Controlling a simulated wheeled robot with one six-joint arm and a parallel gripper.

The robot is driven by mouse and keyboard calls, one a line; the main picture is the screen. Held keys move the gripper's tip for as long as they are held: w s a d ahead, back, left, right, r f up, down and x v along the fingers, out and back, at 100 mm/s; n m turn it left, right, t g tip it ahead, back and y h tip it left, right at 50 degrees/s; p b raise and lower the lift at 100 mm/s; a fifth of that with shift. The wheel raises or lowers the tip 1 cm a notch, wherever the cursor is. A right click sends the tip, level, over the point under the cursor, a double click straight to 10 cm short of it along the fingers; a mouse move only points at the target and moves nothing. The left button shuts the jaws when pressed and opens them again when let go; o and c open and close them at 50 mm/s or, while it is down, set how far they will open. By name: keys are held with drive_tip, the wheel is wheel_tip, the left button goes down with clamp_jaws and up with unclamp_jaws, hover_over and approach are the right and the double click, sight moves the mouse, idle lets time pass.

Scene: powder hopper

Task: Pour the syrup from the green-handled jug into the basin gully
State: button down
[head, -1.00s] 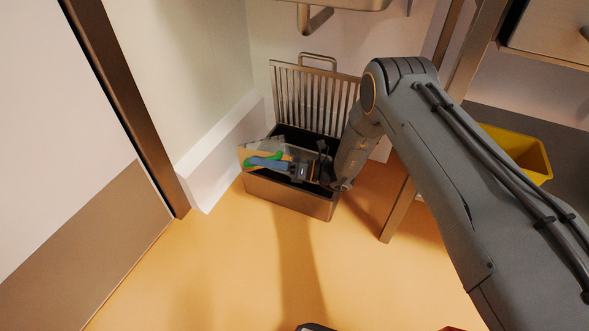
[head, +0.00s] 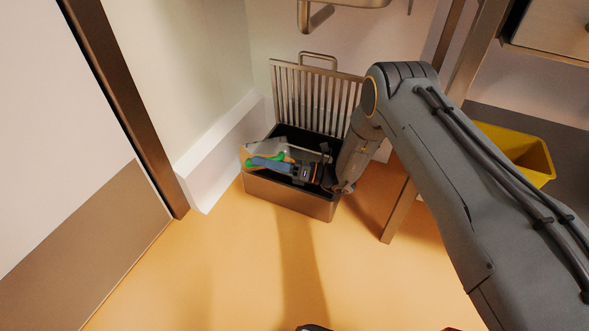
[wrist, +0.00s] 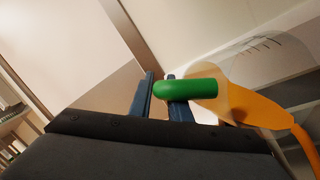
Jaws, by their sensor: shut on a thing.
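The clear jug (head: 262,149) with a green handle is tilted over the open basin gully (head: 288,196), a metal-sided floor box with a dark inside. My gripper (head: 268,164) is shut on the green handle (wrist: 185,89), above the gully's left part. In the wrist view, orange syrup (wrist: 250,105) lies along the lower side of the tilted jug (wrist: 275,55). A narrower orange strand (wrist: 303,145) bends down from it past the jug's outline, as if running out. The head view does not show clearly where the strand lands.
The gully's slatted grate (head: 315,98) stands raised at its back. A metal basin (head: 345,4) hangs above. A white wall ledge (head: 218,150) is close on the left, a table leg (head: 398,212) on the right. A yellow bin (head: 515,150) is further right. The front floor is mostly clear.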

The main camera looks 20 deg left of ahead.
drive_tip(key=shift+w+d+f+m+y+b, duration=0.1)
drive_tip(key=shift+w+d+m+y+b, duration=0.2)
drive_tip(key=shift+d+y+b, duration=0.55)
idle(2.1)
